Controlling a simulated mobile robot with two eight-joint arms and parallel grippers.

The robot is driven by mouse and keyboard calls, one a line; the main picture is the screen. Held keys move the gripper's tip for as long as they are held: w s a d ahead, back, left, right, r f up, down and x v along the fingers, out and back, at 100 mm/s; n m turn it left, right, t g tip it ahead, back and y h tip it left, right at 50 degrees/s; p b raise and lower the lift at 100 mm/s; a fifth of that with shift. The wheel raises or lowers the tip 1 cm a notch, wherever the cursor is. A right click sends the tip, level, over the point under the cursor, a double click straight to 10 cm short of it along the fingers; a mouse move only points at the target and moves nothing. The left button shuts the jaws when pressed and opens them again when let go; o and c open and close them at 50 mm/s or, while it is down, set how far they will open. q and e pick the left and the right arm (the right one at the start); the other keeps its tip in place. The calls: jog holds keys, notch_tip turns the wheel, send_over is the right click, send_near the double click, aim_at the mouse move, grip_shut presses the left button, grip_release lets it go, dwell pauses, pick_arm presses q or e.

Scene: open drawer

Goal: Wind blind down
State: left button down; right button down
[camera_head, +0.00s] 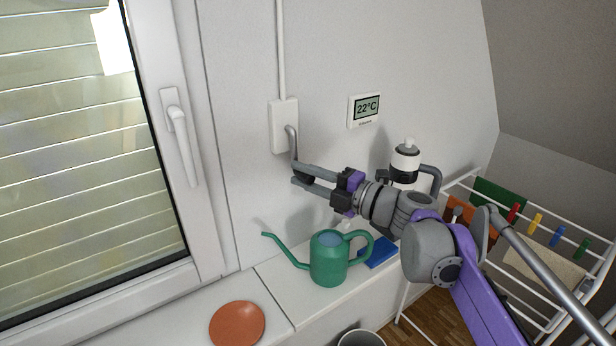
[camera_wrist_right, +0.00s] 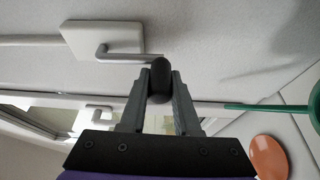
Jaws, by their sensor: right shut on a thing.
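The blind (camera_head: 75,150) shows as pale horizontal slats behind the window glass at the left of the head view. The white winder box (camera_head: 284,125) is on the wall right of the window, with a grey bent crank (camera_head: 293,146) coming out of it. My right gripper (camera_head: 300,178) is shut on the crank's dark knob, which is mostly hidden in the head view. In the right wrist view the black knob (camera_wrist_right: 160,80) sits between the two fingers, and the crank arm (camera_wrist_right: 125,56) leads left to the winder box (camera_wrist_right: 103,40). My left gripper is not in view.
A green watering can (camera_head: 328,260) stands on the sill below my right gripper, near a blue cloth (camera_head: 379,252). An orange-brown dish (camera_head: 237,324) lies on the sill. A window handle (camera_head: 180,135), thermostat (camera_head: 364,109) and drying rack (camera_head: 590,290) are nearby.

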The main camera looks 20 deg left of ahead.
jog(key=shift+f, duration=0.1)
dwell(0.4)
jog(key=c, duration=0.6)
grip_release()
jog(key=v, duration=1)
jog(key=shift+s+d+b, duration=0.2)
jog(key=shift+d+b, duration=0.1)
jog(key=shift+d, duration=0.1)
